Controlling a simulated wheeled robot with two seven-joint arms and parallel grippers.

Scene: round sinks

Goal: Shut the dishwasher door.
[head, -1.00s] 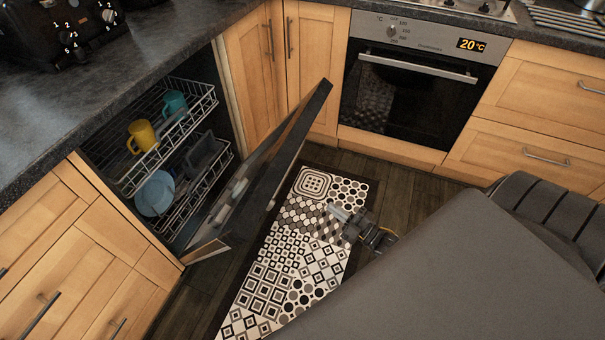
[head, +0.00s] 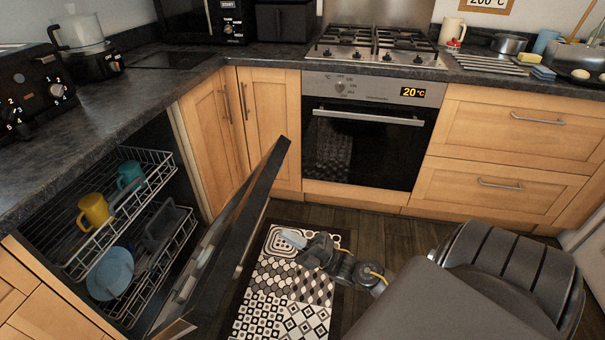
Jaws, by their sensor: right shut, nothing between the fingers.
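The dishwasher door (head: 238,232) stands partly open, tilted up, with its dark edge towards me. Behind it the dishwasher shows an upper rack (head: 128,196) with a yellow mug (head: 94,210) and a teal mug (head: 130,175). A lower rack (head: 150,268) holds a blue plate (head: 109,273). My right gripper (head: 296,246) is shut and empty, over the patterned mat to the right of the door. A small gap seems to lie between it and the door. My left gripper is not in view.
A patterned mat (head: 283,300) lies on the dark wooden floor. The oven (head: 362,145) and wooden drawers (head: 500,188) stand behind. A corner cabinet (head: 215,120) is beyond the door. A dark worktop (head: 110,110) runs above the dishwasher.

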